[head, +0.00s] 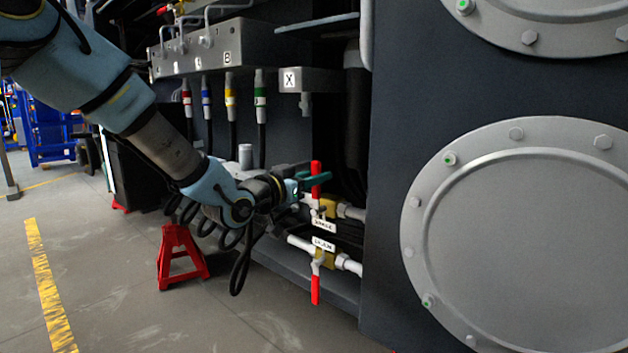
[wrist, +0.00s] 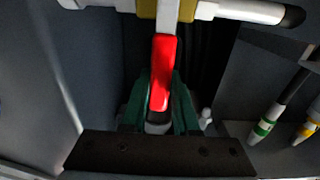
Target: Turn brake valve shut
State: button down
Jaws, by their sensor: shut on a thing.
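The brake valve has a brass body (head: 328,207) on a light pipe, with a white label below it that seems to read BRAKE. Its red lever (head: 316,172) stands upright, roughly crosswise to the pipe. My gripper (head: 313,179) has teal fingers and is shut on this lever. In the wrist view the red lever (wrist: 161,72) lies between the green fingers (wrist: 159,100). The brass body (wrist: 168,8) is cut off at the top edge there.
A second valve (head: 325,258) with a red lever (head: 315,289) hanging down sits just below. A large grey round cover (head: 520,240) is to the right. Colour-banded hoses (head: 230,95) hang behind my arm. A red stand (head: 180,258) is on the floor at left.

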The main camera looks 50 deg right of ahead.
jog(key=shift+s, duration=0.1)
jog(key=c, duration=0.7)
grip_release()
jog(key=shift+o, duration=0.2)
jog(key=a+p, duration=0.1)
jog(key=a, duration=0.9)
jog(key=shift+w+a+p, duration=0.35)
jog(key=shift+a, duration=0.05)
